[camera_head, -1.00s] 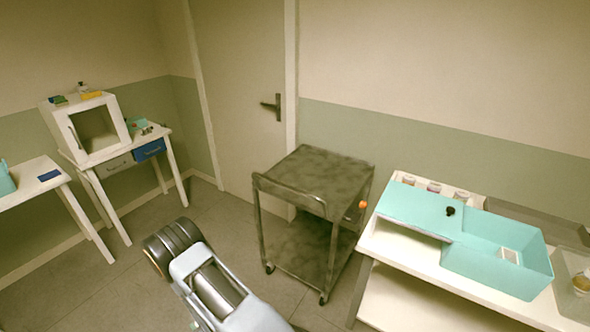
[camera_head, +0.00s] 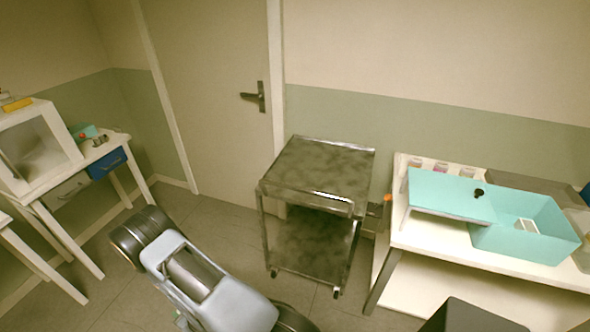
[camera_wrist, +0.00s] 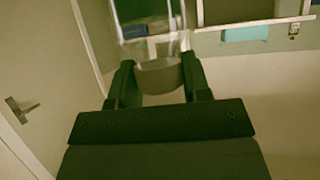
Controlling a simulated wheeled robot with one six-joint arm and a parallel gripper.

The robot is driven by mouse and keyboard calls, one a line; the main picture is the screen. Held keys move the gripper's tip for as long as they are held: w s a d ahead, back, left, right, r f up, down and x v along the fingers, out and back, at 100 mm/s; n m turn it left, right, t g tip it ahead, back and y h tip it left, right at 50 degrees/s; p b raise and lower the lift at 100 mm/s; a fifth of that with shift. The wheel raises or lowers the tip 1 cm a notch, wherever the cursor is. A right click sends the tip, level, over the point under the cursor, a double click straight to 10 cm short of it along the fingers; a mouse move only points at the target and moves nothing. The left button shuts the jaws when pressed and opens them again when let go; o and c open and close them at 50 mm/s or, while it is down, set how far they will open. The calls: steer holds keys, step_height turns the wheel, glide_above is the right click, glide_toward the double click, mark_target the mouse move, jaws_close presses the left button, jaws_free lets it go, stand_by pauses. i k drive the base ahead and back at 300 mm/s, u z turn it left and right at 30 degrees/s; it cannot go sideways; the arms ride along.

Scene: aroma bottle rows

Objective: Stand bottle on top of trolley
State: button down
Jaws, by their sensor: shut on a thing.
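The trolley (camera_head: 316,165) is a grey, mottled metal cart with two shelves and wheels, standing near the door in the head view. Its top is bare. In the wrist view, my gripper (camera_wrist: 158,80) is shut on the bottle (camera_wrist: 158,75). A grey-brown rounded part lies between the fingers, and a pale see-through part extends beyond it toward the top edge. The bottle's full outline is blurred and cut off by the frame. My fingertips and the bottle cannot be made out in the head view.
A white table (camera_head: 400,250) at right holds a teal open box (camera_head: 540,240) and several small jars behind it. A white cabinet (camera_head: 62,140) stands on a table at left. A door (camera_head: 205,100) is behind. Grey floor (camera_head: 235,210) lies open before the trolley.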

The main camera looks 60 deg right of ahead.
mark_target(344, 190)
steer(key=z, duration=1.7)
